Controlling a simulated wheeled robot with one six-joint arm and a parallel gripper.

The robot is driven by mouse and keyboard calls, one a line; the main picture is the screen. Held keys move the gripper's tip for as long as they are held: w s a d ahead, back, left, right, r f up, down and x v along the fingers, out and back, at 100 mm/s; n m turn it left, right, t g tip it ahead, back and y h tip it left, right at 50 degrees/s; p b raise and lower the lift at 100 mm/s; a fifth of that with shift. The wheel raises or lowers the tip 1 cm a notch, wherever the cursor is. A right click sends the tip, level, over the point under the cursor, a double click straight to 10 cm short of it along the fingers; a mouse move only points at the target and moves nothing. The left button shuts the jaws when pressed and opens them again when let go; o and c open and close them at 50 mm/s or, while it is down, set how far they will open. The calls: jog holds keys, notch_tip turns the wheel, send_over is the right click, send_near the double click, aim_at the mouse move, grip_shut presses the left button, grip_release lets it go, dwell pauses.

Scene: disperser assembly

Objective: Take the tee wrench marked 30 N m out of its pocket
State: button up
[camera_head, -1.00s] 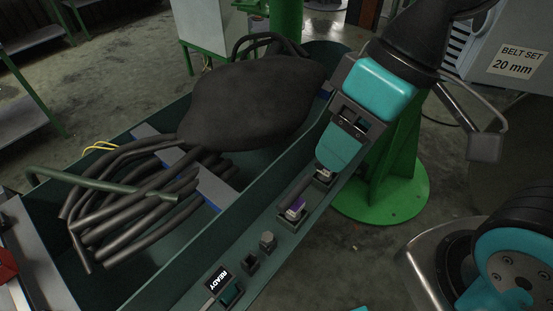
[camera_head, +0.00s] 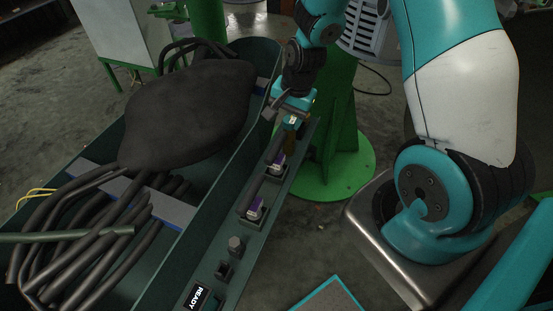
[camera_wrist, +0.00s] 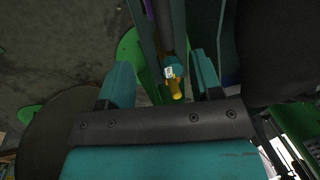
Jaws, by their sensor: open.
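A row of tool pockets runs along the ledge of the green bench. Two dark tools with purple-and-white tags stand in it, a nearer one (camera_head: 256,208) and a farther one (camera_head: 278,163). Their tags are too small to read, so I cannot tell which tool is marked 30 N m. My gripper (camera_head: 287,112) is over the far end of the row. In the wrist view, my gripper (camera_wrist: 161,66) has its teal fingers apart. Between and beyond them is a tool with a teal collar, a small white label and a yellow end (camera_wrist: 175,88); the label is unreadable.
A large dark bag-like bundle (camera_head: 190,115) and several dark rods (camera_head: 90,240) fill the trough left of the ledge.

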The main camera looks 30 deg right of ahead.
aim_at(277, 145)
jog(key=f, duration=0.3)
jog(key=w+f+p, duration=0.1)
jog(key=f, duration=0.1)
jog(key=a+f+p, duration=0.1)
jog(key=f, duration=0.2)
jog(key=shift+w+f, duration=0.25)
jog(key=shift+f, duration=0.05)
jog(key=shift+w+a+f+p, duration=0.1)
jog(key=shift+w+f+p, duration=0.25)
jog(key=shift+f, duration=0.5)
jog(key=shift+w+f+p, duration=0.1)
jog(key=shift+f+p, duration=0.4)
jog(key=shift+f, duration=0.35)
jog(key=shift+w+a+f+p, duration=0.1)
jog(key=shift+w+f+p, duration=0.25)
jog(key=shift+f, duration=0.5)
jog(key=shift+s, duration=0.1)
grip_shut()
